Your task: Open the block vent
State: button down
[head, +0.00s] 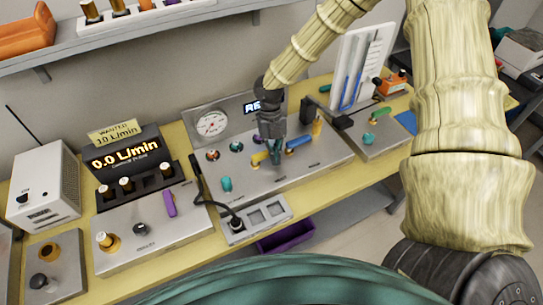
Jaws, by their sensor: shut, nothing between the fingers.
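The grey central panel (262,185) carries a round dial, a small lit display and several coloured valve handles. A yellow handle (259,158) and a blue handle (297,143) lie on either side of my gripper (275,160). Teal handles (226,184) sit to the left on the same panel. No label naming the block vent is readable, so I cannot tell which handle it is. My gripper is shut and empty, pointing down over the panel between the yellow and blue handles. I cannot tell whether it touches either one, and it hides part of the panel behind it.
The dial (211,124) stands at the panel's back. A readout box (125,160) showing 0.0 L/min stands to the left. A black cable (211,203) runs to a socket. A white tube board (361,65) and an orange device (390,83) stand to the right.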

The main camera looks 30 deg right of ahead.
jog(key=shift+w+r, duration=0.15)
jog(key=shift+w, duration=0.1)
dwell(0.5)
jog(key=p+v, duration=0.7)
jog(key=v, duration=0.2)
jog(key=shift+a+r, duration=0.3)
jog(key=shift+r, duration=0.05)
dwell(0.3)
